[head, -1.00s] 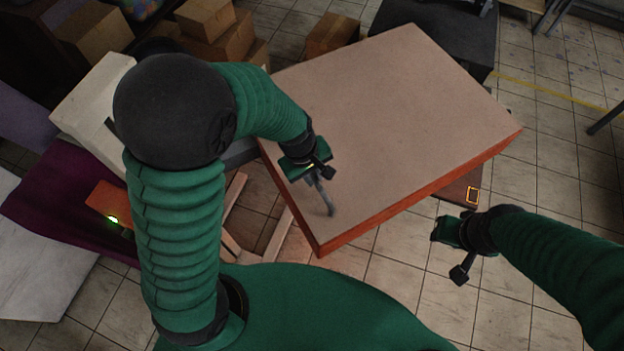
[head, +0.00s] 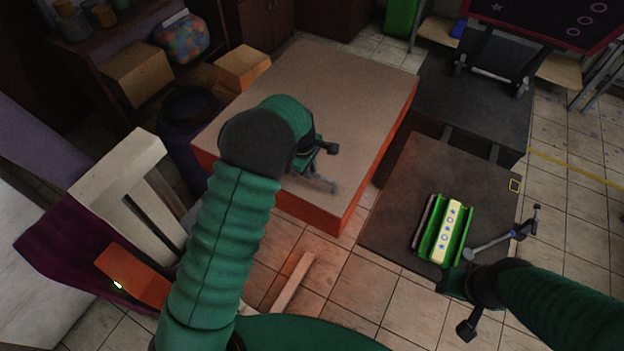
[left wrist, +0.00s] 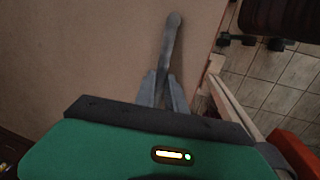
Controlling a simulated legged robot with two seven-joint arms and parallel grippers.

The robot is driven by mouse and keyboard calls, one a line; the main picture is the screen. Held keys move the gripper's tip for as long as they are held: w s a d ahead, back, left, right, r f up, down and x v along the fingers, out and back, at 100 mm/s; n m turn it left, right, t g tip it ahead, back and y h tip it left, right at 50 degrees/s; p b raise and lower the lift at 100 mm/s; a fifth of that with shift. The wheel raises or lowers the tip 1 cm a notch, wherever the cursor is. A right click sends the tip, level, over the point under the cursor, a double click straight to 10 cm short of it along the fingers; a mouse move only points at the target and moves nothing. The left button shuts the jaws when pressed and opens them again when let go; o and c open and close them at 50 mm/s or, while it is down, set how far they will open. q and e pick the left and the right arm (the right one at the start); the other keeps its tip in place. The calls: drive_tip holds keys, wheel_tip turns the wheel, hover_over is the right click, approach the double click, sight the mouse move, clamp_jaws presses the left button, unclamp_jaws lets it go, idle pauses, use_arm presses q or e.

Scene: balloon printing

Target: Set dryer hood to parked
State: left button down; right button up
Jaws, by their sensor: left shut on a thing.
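The dryer hood (head: 310,95) is a large flat box with a beige top and glowing orange sides, in the middle of the head view. Its beige top also fills the left of the left wrist view (left wrist: 80,60). My left gripper (head: 318,178) is over the hood's near edge, shut on a grey handle (head: 332,187). In the left wrist view the handle's rounded end (left wrist: 173,20) sticks out beyond the fingers (left wrist: 163,90). My right gripper (head: 453,284) is at the lower right, clear of the hood; its fingers are not clear.
A dark plate (head: 395,205) right of the hood bears a green tray (head: 425,240) with a star-patterned pale block (head: 447,232). A grey lever (head: 490,242) lies beside it. A pale wooden frame (head: 125,190) and an orange box (head: 130,275) stand at the left.

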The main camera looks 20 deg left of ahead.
use_arm(q)
drive_tip(key=shift+a+f, duration=0.1)
drive_tip(key=shift+f, duration=0.05)
drive_tip(key=shift+r, duration=0.2)
drive_tip(key=shift+w+d+r+n, duration=0.2)
drive_tip(key=shift+w+d+n, duration=0.1)
drive_tip(key=shift+w, duration=0.05)
drive_tip(key=shift+a, duration=0.3)
drive_tip(key=c, duration=1.8)
unclamp_jaws()
drive_tip(key=shift+a+r, duration=0.1)
drive_tip(key=shift+a, duration=0.1)
drive_tip(key=o, duration=0.4)
drive_tip(key=shift+a, duration=0.15)
drive_tip(key=shift+w+f, duration=0.1)
drive_tip(key=shift+f, duration=0.15)
use_arm(e)
drive_tip(key=shift+d, duration=0.5)
use_arm(q)
drive_tip(key=shift+d, duration=0.25)
use_arm(e)
drive_tip(key=shift+d, duration=0.15)
